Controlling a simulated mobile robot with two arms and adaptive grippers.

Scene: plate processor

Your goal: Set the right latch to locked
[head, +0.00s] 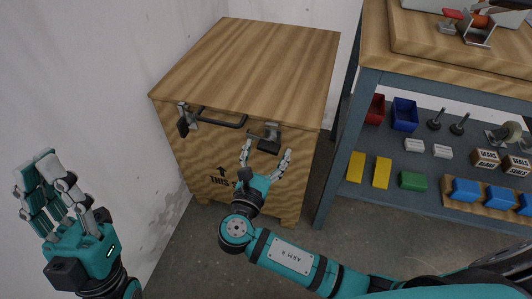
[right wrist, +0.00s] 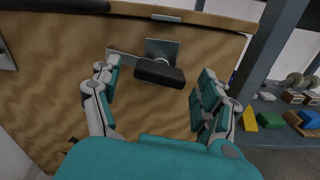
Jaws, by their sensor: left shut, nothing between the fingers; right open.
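A wooden crate (head: 245,70) stands against the white wall, with a dark handle (head: 218,118) on its front near the top. The right latch (head: 268,136) is a metal plate with a dark block, right of the handle. In the right wrist view the latch's dark block (right wrist: 158,73) lies ahead of and between my right fingers, apart from them. My right gripper (head: 266,155) is open and empty just below the latch; it also shows in the right wrist view (right wrist: 152,92). My left gripper (head: 40,170) is shut and empty at the far left, away from the crate.
The left latch (head: 185,120) hangs at the crate's left front. A blue-grey workbench (head: 345,150) stands close on the right, its lower shelf holding a blue bin (head: 404,114), yellow blocks (head: 381,172) and boxes. Bare floor lies in front of the crate.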

